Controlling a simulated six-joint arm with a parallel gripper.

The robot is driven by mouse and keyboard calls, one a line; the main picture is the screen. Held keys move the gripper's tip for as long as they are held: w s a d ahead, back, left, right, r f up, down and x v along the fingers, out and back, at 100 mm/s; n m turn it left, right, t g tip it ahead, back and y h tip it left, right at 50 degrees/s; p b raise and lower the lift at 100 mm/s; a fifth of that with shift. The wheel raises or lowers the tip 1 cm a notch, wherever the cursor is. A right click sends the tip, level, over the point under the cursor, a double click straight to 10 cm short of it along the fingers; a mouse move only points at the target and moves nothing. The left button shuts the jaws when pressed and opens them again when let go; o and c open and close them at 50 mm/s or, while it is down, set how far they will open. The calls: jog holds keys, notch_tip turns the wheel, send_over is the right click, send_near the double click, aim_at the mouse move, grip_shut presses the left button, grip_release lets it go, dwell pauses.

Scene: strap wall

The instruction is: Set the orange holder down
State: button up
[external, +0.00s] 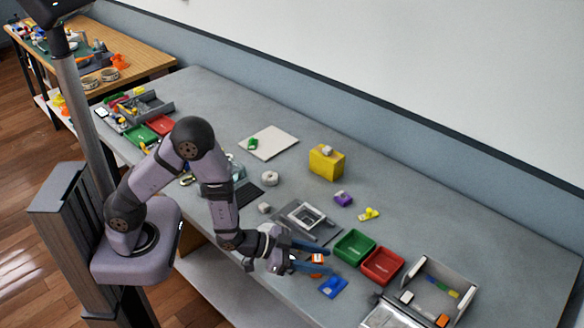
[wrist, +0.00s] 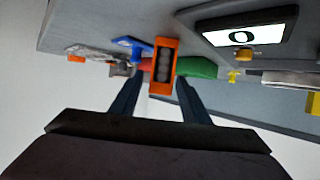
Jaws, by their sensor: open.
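The orange holder (external: 317,259) is near the front edge of the grey table, between the blue fingers of my gripper (external: 325,258). In the wrist view the orange holder (wrist: 163,44) is an upright-looking orange frame with grey round pieces inside. It lies between and just past the two dark fingertips (wrist: 158,82). The fingers are spread, and a gap shows beside the holder. The fingers hide part of it in the external view, so I cannot tell exactly how its base meets the table.
A blue piece (external: 333,287) lies just in front of the gripper. Green (external: 354,232) and red (external: 366,279) trays stand to the right. A grey plate with a white square frame (external: 292,228) lies behind. A grey open box (external: 462,283) is at far right. The table behind is clearer.

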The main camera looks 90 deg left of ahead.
aim_at(316, 258)
jog(key=shift+v, duration=1.1)
jog(key=p+v, duration=0.2)
jog(key=p, duration=0.2)
jog(key=p+v, duration=0.2)
jog(key=p, duration=0.2)
jog(key=shift+r, duration=0.25)
jog(key=p+v, duration=0.2)
jog(key=p, duration=0.1)
jog(key=shift+s+p, duration=0.35)
jog(key=shift+p, duration=0.05)
jog(key=shift+f, duration=0.1)
jog(key=shift+w+f+g, duration=0.1)
jog(key=shift+w+g, duration=0.35)
jog(key=shift+g, duration=0.45)
jog(key=shift+s+g, duration=0.25)
jog(key=shift+g, duration=0.75)
jog(key=s+r+g, duration=0.5)
jog(key=s, duration=0.4)
jog(key=s+r+g, duration=0.4)
jog(key=s+r, duration=0.1)
jog(key=s, duration=0.4)
jog(key=shift+s+a+r+g, duration=0.4)
